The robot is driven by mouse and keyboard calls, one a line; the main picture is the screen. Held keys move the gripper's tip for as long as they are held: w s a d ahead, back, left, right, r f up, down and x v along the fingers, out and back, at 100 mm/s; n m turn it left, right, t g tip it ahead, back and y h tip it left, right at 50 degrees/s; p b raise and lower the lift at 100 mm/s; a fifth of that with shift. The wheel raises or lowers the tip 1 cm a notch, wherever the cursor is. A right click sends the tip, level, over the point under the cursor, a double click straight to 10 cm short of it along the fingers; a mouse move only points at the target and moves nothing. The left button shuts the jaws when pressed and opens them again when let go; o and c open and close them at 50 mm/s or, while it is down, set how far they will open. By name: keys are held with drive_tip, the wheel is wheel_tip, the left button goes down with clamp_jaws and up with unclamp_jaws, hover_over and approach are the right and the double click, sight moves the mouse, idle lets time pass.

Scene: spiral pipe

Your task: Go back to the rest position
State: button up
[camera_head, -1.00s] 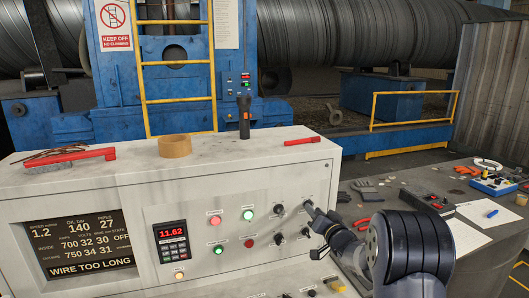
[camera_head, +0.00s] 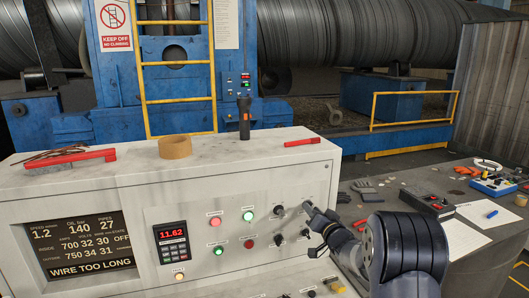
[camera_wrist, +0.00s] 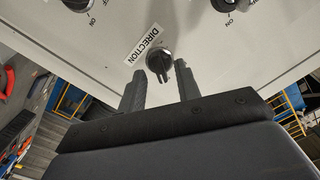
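My gripper (camera_head: 311,210) is at the right end of the white control panel (camera_head: 110,190), with the arm reaching in from the lower right. In the wrist view my gripper (camera_wrist: 160,85) is open, its two fingers apart and empty. A black knob (camera_wrist: 158,62) labelled DIRECTION sits just beyond the fingertips, in line with the gap between them. The fingers do not visibly close on the knob. In the head view the gripper and arm hide this part of the panel.
More knobs, lit buttons (camera_head: 250,215) and a keypad (camera_head: 172,243) are on the panel front. A tape roll (camera_head: 175,147), red-handled brush (camera_head: 70,161), flashlight (camera_head: 244,118) and red marker (camera_head: 302,142) lie or stand on top. A cluttered grey table (camera_head: 405,185) is at right.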

drive_tip(key=s+d+n+b, duration=0.2)
drive_tip(key=s+n+b, duration=0.5)
drive_tip(key=n, duration=0.5)
drive_tip(key=shift+v, duration=1.05)
drive_tip(key=shift+s, duration=0.1)
